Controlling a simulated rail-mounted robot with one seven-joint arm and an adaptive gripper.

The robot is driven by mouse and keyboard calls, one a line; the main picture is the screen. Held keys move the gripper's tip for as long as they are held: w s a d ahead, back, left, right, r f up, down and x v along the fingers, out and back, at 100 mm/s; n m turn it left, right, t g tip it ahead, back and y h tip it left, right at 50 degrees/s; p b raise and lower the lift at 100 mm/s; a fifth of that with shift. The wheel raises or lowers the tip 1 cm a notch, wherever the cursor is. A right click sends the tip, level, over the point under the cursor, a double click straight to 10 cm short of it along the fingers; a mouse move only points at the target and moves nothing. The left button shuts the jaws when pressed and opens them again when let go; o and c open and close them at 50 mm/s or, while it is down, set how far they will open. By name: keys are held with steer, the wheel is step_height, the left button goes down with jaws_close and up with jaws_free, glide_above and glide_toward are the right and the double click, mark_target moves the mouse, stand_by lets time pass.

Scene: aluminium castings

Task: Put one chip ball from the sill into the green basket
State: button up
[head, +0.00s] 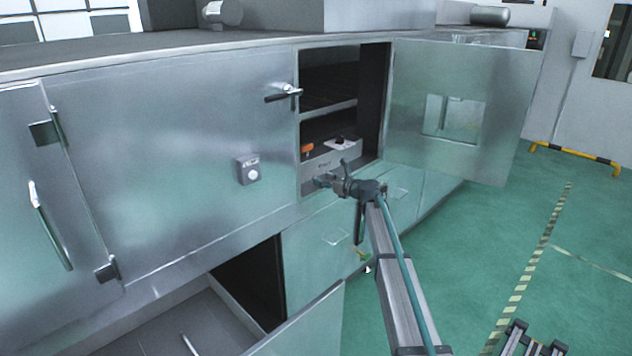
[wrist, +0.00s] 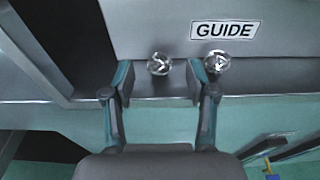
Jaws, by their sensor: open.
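In the wrist view two shiny, crumpled silver chip balls sit on the grey metal sill (wrist: 75,116), in front of a panel labelled GUIDE. The left chip ball (wrist: 159,64) is in line with the gap between my fingers, just at or beyond the tips. The right chip ball (wrist: 217,62) is beyond my right finger, outside the gap. My gripper (wrist: 160,82) is open and empty. In the head view my gripper (head: 328,181) is at the lower edge of the open cabinet bay, and the balls cannot be made out. I see no green basket in either view.
A cabinet door (head: 460,105) with a window stands open to the right of the bay. Inside, an orange item (head: 306,148) and a white item (head: 340,143) lie above the panel. A lower door (head: 300,325) is open at front left.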

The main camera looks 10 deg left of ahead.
mark_target(310, 175)
steer(key=x, duration=0.5)
steer(key=shift+f, duration=0.1)
jaws_close()
